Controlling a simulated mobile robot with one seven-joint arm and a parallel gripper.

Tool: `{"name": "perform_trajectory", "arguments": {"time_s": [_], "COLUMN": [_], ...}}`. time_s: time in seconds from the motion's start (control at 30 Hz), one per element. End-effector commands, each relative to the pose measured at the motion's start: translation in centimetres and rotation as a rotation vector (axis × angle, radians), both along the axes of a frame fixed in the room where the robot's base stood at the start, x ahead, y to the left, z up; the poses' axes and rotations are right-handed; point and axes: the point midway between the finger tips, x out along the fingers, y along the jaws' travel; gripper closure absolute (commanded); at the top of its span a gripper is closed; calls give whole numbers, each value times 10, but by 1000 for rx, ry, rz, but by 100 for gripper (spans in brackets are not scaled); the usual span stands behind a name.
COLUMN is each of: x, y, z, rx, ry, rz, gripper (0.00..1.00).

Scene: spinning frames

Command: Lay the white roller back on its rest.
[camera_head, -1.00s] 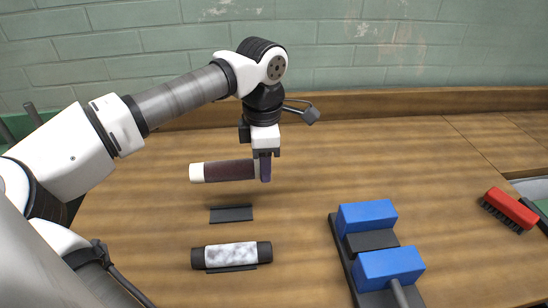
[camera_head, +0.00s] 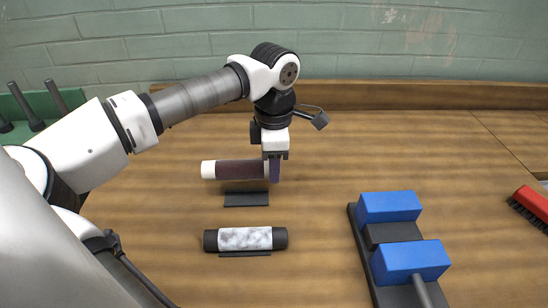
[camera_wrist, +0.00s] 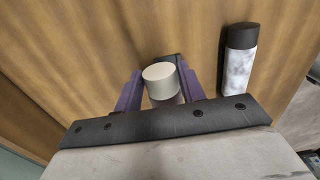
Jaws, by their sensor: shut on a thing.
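A roller with white ends and a dark maroon middle (camera_head: 238,170) is held level by its right end in the head view. My gripper (camera_head: 273,172) is shut on it, with purple fingers on either side. In the wrist view, its white end (camera_wrist: 161,77) shows between the fingers (camera_wrist: 160,88). A flat black rest (camera_head: 246,200) lies on the table, just below the roller in the head view, with a small gap between them in the picture. The rest looks empty. The wrist view mostly hides it.
A black-ended roller with a marbled white middle (camera_head: 245,239) lies on another rest in front. It also shows in the wrist view (camera_wrist: 239,70). A black stand with blue blocks (camera_head: 389,207) is to the right. A red brush (camera_head: 531,203) lies far right.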

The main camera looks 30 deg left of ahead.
Motion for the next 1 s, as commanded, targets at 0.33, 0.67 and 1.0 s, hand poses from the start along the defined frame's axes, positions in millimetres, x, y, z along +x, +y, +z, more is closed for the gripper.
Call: {"name": "perform_trajectory", "arguments": {"time_s": [0.33,0.67,1.0], "x": [0,0,0], "y": [0,0,0], "z": [-32,-55,-58], "rx": [1,1,-1], "ry": [-1,-1,-1], "rz": [0,0,0], "gripper": [87,87,87]}}
